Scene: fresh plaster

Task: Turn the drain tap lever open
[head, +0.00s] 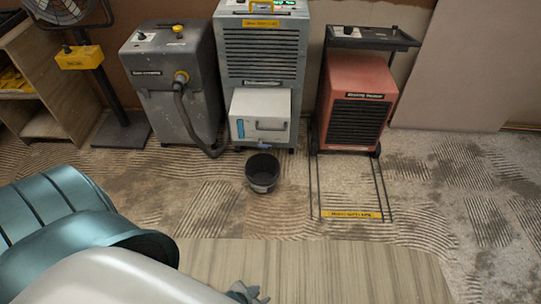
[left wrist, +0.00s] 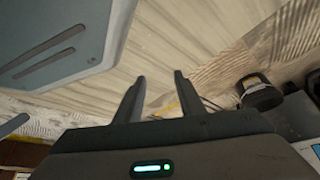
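The grey dehumidifier (head: 262,52) stands against the back wall with a white tank (head: 262,112) at its lower front. A small blue drain tap (head: 263,145) shows under the tank; its lever's angle is too small to tell. A black bucket (head: 263,175) stands on the floor below and in front of the tap; it also shows in the left wrist view (left wrist: 260,94). My left gripper (head: 248,292) is at the bottom edge of the head view, well short of the tap. In the left wrist view its fingers (left wrist: 161,82) are apart with nothing between them. My right gripper is not seen.
A grey machine with a hose (head: 170,85) stands left of the dehumidifier, and a red heater (head: 357,100) on a wheeled frame stands right. A fan on a stand (head: 80,58) and a wooden shelf (head: 45,85) are at far left.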

